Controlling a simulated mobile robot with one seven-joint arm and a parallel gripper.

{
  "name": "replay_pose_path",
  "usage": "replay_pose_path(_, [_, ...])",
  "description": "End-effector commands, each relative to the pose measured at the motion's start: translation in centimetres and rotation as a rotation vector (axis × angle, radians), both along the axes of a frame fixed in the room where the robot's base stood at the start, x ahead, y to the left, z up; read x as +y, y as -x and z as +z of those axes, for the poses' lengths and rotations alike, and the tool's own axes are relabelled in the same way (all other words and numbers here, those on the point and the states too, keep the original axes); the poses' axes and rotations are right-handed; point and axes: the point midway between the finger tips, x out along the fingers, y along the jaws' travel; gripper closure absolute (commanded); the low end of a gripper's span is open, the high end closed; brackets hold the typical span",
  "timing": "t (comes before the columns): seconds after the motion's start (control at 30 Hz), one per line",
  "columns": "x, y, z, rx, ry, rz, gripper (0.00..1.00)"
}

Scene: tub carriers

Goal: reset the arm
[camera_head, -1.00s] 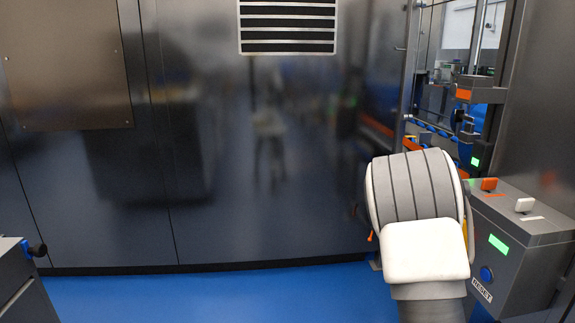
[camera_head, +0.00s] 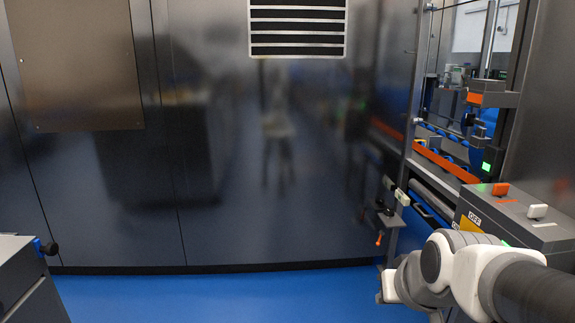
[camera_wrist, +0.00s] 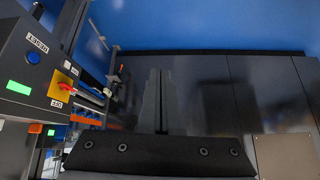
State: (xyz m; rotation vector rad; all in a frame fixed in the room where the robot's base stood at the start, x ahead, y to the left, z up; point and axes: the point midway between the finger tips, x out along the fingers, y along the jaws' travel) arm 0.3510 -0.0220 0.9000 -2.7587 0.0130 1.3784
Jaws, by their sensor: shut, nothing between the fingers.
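My arm (camera_head: 470,270) reaches in from the lower right of the head view, folded low in front of the control box. My gripper (camera_wrist: 159,72) shows in the wrist view. Its two dark fingers are together above the black mount, with nothing between them. In the head view I cannot make out the fingers.
A grey control box (camera_head: 520,212) with orange and white switches stands close to my arm; it also shows in the wrist view (camera_wrist: 40,75). Dark panels (camera_head: 270,150) form the back wall. A grey cabinet (camera_head: 25,285) stands lower left. Blue floor (camera_head: 220,298) is clear between.

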Motion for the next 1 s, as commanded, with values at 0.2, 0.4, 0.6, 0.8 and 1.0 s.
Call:
replay_pose_path(0.2, [1.8, 6.8, 1.5, 0.091, 0.021, 0.035, 1.00])
replay_pose_path(0.4, [2.2, 10.6, 4.1, 0.153, 0.047, 0.035, 1.00])
replay_pose_path(0.6, [2.2, 10.5, 8.5, 0.153, 0.046, 0.037, 1.00])
replay_pose_path(0.8, [2.2, 10.5, 13.8, 0.153, 0.046, 0.037, 1.00])
replay_pose_path(1.0, [2.2, 10.4, 19.1, 0.153, 0.046, 0.037, 1.00])
